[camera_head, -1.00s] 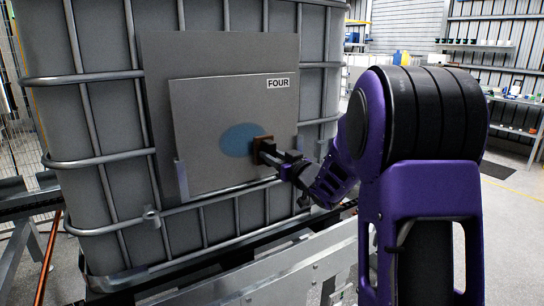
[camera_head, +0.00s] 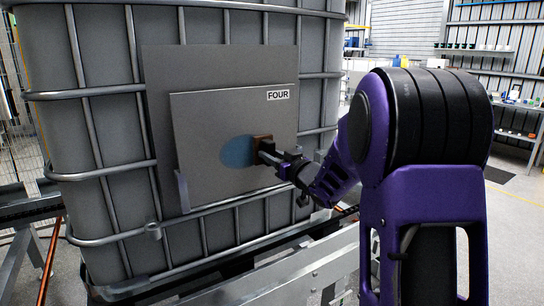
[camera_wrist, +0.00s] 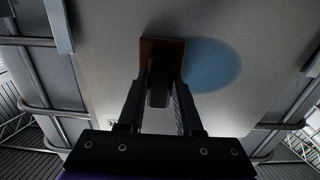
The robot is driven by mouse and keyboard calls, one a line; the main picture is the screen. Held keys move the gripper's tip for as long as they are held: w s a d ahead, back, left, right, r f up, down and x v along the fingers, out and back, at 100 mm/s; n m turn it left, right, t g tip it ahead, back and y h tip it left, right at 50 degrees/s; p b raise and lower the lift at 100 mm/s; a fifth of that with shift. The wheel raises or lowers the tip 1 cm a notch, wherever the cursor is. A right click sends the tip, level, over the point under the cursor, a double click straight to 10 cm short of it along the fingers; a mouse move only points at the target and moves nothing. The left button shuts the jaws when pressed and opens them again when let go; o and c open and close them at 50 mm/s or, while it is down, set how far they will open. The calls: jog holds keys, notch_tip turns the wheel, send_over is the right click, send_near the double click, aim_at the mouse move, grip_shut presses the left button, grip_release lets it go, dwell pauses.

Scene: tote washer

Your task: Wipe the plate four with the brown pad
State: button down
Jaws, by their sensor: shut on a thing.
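The plate labelled FOUR (camera_head: 210,120) is a grey sheet standing upright on a larger grey backing panel. A blue oval mark (camera_head: 234,152) lies on its lower right part; it also shows in the wrist view (camera_wrist: 212,66). The brown pad (camera_head: 263,139) is at the right edge of the blue mark and covers a little of it. My gripper (camera_head: 266,151) is shut on the pad's dark handle. In the wrist view the pad (camera_wrist: 174,46) is flat against or very close to the plate, between my fingers (camera_wrist: 160,90); contact cannot be told for sure.
The backing panel (camera_head: 160,80) is on a grey caged tank (camera_head: 90,130) with metal bars (camera_head: 100,172). A metal bracket (camera_head: 182,190) sits at the plate's lower left corner. A metal rail (camera_head: 300,270) runs below. Shelves stand far right.

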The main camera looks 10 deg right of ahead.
jog(key=shift+a, duration=0.1)
jog(key=b, duration=0.3)
send_near(227, 145)
jog(key=shift+a+x, duration=0.4)
jog(key=shift+x, duration=1.6)
jog(key=shift+s+r, duration=0.15)
jog(key=shift+r, duration=0.05)
jog(key=shift+w+d+f, duration=0.2)
jog(key=shift+d, duration=0.05)
